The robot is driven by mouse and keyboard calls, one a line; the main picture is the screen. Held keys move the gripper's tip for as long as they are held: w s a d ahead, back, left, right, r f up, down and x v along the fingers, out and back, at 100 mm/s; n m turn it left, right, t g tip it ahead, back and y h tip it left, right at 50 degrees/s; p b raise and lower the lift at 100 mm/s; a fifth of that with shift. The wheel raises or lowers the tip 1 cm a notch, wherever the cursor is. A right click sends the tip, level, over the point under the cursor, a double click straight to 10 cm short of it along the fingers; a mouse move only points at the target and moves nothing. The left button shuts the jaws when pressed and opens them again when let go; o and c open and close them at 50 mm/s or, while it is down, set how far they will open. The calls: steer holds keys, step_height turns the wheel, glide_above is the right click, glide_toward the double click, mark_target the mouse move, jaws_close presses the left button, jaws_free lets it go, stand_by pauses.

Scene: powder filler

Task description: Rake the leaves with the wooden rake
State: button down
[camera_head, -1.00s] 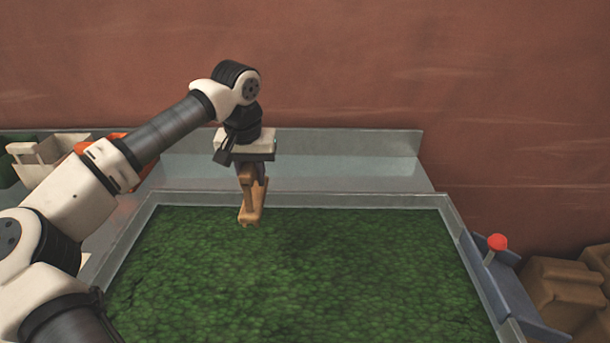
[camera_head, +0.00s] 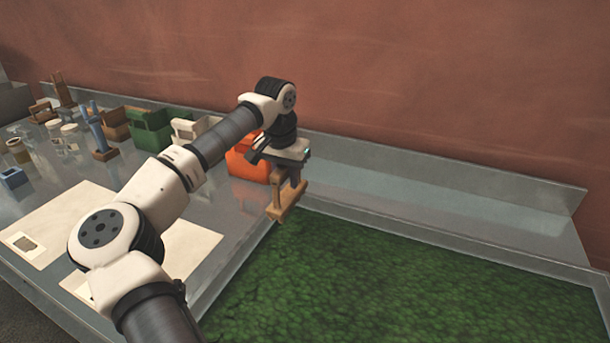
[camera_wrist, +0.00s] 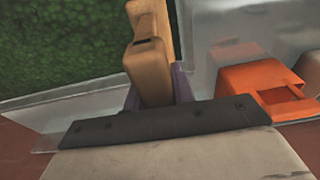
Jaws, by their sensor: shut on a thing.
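The wooden rake (camera_head: 287,200) is a tan wooden piece held below my gripper (camera_head: 291,176). My gripper is shut on it and holds it near the back left corner of the leaf bed. In the wrist view the rake (camera_wrist: 148,65) sits between purplish fingers (camera_wrist: 158,92). The green leaves (camera_head: 400,285) fill a metal-rimmed bed in the lower right of the head view and show at the upper left of the wrist view (camera_wrist: 60,45). I cannot tell whether the rake touches the bed's rim.
An orange bin (camera_head: 246,160) stands close behind my gripper, with white (camera_head: 196,131) and green (camera_head: 150,130) bins to its left. Jars, a blue stand (camera_head: 97,128) and pale mats (camera_head: 75,220) lie on the metal table. A red-brown wall rises behind.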

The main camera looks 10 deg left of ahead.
mark_target(287, 196)
step_height(287, 196, down, 7)
steer(key=b, duration=0.5)
steer(key=s+d+p, duration=0.2)
steer(key=s+d, duration=0.3)
steer(key=d, duration=1.8)
steer(key=s+d+r+p, duration=0.1)
steer(key=s+d, duration=0.3)
steer(key=d, duration=1.8)
steer(key=s+d+p, duration=0.2)
steer(key=s+d, duration=0.3)
steer(key=d, duration=1.8)
step_height(287, 196, up, 6)
steer(key=p, duration=0.3)
steer(key=shift+w+a+p, duration=0.15)
steer(key=shift+a+p, duration=0.05)
steer(key=shift+p, duration=0.2)
steer(key=shift+r, duration=0.1)
